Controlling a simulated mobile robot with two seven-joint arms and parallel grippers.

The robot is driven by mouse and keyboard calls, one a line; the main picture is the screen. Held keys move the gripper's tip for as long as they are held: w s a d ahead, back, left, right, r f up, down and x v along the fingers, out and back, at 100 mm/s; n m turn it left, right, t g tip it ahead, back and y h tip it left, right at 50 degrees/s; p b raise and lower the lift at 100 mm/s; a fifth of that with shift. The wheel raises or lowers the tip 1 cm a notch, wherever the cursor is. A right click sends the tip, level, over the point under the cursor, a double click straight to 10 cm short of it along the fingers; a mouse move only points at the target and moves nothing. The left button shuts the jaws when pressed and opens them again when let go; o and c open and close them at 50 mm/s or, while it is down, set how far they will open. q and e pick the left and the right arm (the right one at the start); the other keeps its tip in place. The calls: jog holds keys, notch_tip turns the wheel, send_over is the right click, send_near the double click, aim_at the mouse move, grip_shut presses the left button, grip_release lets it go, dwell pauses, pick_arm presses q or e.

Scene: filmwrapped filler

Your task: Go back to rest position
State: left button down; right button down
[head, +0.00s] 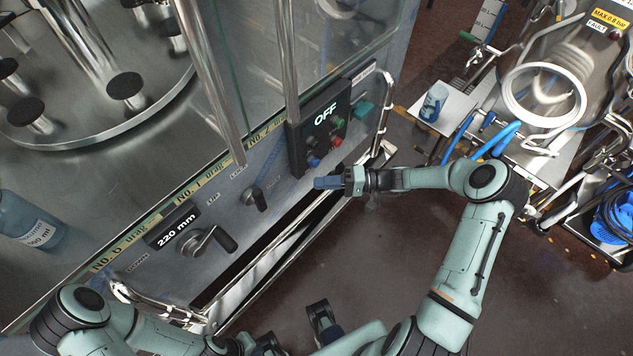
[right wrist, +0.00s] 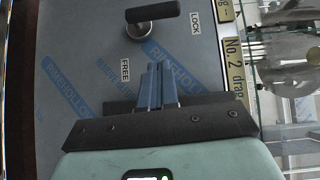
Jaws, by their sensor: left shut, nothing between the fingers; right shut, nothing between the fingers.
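My right gripper (head: 328,183) is shut and empty in the head view, in front of the machine's control panel, below the black OFF box. In the right wrist view its blue fingers (right wrist: 157,88) are together, pointing at the grey panel (right wrist: 75,70) near a black-handled lever (right wrist: 152,13) between the FREE and LOCK labels. I cannot tell the exact gap to the panel. My left gripper (head: 268,344) is low at the bottom edge of the head view, partly cut off. It is shut and holds nothing.
The machine panel carries an OFF display box (head: 322,122), a 220 mm display (head: 173,226), a crank (head: 208,242) and a small lever (head: 254,197). Bent metal rails stand out from the panel. Dark floor lies between.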

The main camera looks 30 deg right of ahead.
jog(key=shift+a, duration=0.1)
dwell(0.4)
